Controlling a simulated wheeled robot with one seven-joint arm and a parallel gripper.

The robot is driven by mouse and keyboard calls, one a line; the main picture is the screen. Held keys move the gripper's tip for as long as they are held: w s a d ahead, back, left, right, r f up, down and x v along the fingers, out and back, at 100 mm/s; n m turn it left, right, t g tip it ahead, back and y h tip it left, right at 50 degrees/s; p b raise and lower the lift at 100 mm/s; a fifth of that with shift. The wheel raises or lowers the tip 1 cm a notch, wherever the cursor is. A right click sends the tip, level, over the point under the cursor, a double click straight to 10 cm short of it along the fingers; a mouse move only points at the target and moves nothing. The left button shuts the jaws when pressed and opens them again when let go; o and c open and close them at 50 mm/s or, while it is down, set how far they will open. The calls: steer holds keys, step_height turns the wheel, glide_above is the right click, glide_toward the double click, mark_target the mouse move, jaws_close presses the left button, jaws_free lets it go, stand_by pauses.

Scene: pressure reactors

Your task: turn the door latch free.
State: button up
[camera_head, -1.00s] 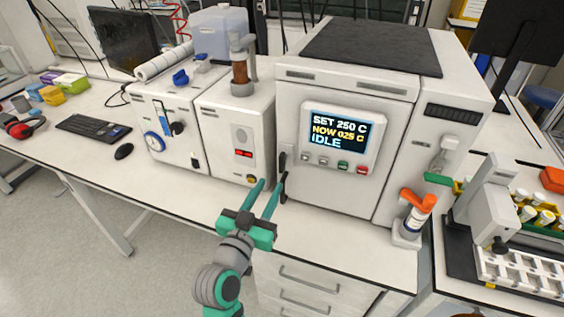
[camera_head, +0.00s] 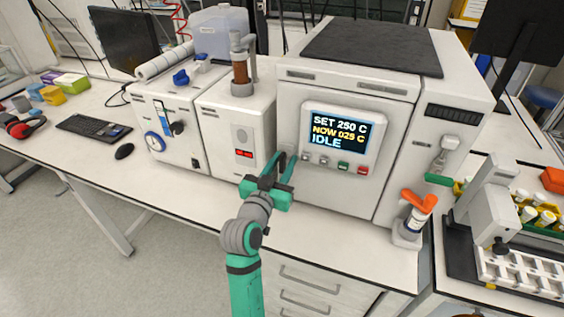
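The large white reactor oven (camera_head: 320,185) stands on the bench with its door facing me. Its screen (camera_head: 338,134) reads SET 250 C, NOW 025 C, IDLE. The dark door latch (camera_head: 281,160) is at the left edge of the door, now mostly hidden by my gripper. My gripper (camera_head: 283,160) is at the latch, its two teal fingers pointing up and away, with a visible gap between them. The fingers look apart, one on each side of the latch area. Whether they touch the latch cannot be seen.
A white unit (camera_head: 238,140) with a red display stands close on the left. A vial rack (camera_head: 525,265) is further right. The bench strip before the oven is free.

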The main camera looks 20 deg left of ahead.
steer(key=shift+a, duration=0.15)
jaws_close()
steer(key=shift+a, duration=0.1)
